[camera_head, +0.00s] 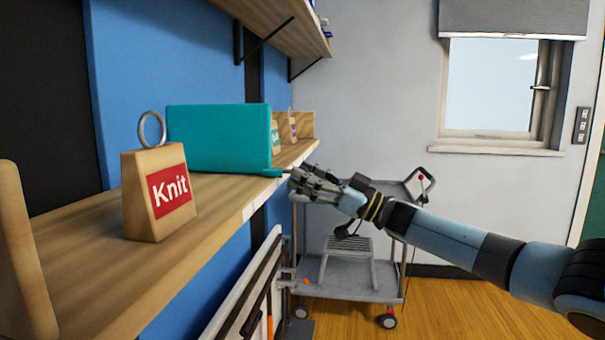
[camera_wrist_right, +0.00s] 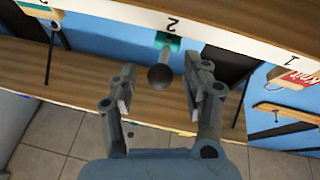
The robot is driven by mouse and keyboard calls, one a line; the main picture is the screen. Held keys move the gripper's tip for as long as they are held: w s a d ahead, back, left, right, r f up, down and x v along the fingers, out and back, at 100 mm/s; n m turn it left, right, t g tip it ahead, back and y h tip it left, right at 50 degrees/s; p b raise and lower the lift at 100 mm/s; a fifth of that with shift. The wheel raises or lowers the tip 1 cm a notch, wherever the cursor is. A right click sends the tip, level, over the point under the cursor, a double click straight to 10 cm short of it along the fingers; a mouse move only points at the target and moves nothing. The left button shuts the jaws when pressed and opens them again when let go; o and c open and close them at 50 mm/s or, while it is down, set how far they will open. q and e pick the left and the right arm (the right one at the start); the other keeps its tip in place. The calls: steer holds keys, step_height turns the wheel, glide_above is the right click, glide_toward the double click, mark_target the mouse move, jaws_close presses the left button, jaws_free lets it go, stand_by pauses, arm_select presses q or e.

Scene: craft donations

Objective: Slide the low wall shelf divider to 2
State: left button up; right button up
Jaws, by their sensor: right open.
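The divider (camera_head: 215,138) is a teal panel standing upright across the low wall shelf (camera_head: 85,245) in the head view. A teal tab sticks out at its lower front corner. In the wrist view the teal tab (camera_wrist_right: 174,42) with a dark round knob (camera_wrist_right: 160,78) is at the number 2 mark (camera_wrist_right: 172,23) on the shelf's white edge strip. My right gripper (camera_head: 297,182) is at the shelf's front edge by the tab. Its fingers are open, one on each side of the knob in the wrist view, with gaps visible. My left gripper is not in view.
A wooden block labelled Knit (camera_head: 152,212), with a ring on top, stands on the shelf before the divider. Other labelled blocks (camera_head: 289,128) stand beyond it. A bracketed upper shelf (camera_head: 285,30) hangs above. A grey cart (camera_head: 350,278) stands on the floor beyond my right arm.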

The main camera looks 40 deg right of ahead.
steer(key=v, duration=1.1)
